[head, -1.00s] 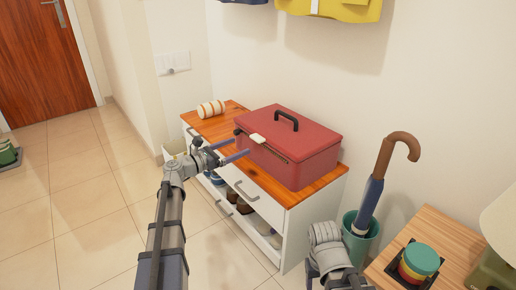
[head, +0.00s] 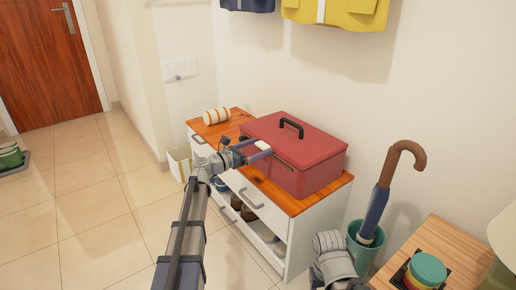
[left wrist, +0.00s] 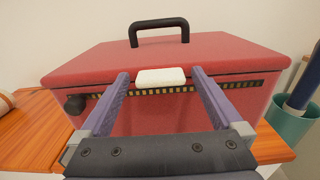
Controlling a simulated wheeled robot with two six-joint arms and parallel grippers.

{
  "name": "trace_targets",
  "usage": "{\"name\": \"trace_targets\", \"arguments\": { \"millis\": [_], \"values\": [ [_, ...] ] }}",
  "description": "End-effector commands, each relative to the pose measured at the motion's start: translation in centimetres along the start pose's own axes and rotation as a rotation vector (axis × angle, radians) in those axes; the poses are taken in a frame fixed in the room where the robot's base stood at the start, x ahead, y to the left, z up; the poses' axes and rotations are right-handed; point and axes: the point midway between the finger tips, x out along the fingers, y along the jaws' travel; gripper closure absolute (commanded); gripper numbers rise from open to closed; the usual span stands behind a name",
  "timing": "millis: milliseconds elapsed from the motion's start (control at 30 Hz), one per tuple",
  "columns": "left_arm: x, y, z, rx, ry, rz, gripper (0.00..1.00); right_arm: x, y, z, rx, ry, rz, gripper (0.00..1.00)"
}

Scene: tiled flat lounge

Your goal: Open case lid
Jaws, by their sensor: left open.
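The red case (head: 300,160) stands on the wooden top of a white cabinet, its lid shut. A black handle (head: 291,127) is on top of the lid. In the left wrist view the case (left wrist: 180,115) fills the middle, with a white latch tab (left wrist: 161,77) on the lid's front edge. My left gripper (head: 262,150) is open at the front of the case. In the left wrist view its two fingers (left wrist: 161,80) lie on either side of the white tab, apart from it. Contact with the case cannot be told. My right arm (head: 334,262) shows at the bottom, its gripper out of view.
A striped roll (head: 216,116) lies on the cabinet top (head: 208,132) left of the case. An umbrella (head: 378,200) stands in a teal bin (head: 364,246) right of the cabinet. A side table (head: 450,245) with stacked round items (head: 427,268) is at the lower right.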

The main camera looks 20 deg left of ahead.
Motion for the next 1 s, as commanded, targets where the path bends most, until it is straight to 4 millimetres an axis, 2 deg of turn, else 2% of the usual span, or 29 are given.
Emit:
{"name": "trace_targets", "arguments": {
  "millis": [100, 1000],
  "values": [
    [-0.01, -0.01, 0.00, 0.000, 0.000, 0.000, 0.00, 0.00, 0.00, 0.00, 0.000, 0.000, 0.000, 0.38],
    [-0.04, -0.02, 0.00, 0.000, 0.000, -0.001, 1.00, 0.00, 0.00, 0.00, 0.000, 0.000, 0.000, 0.38]
  ]
}}
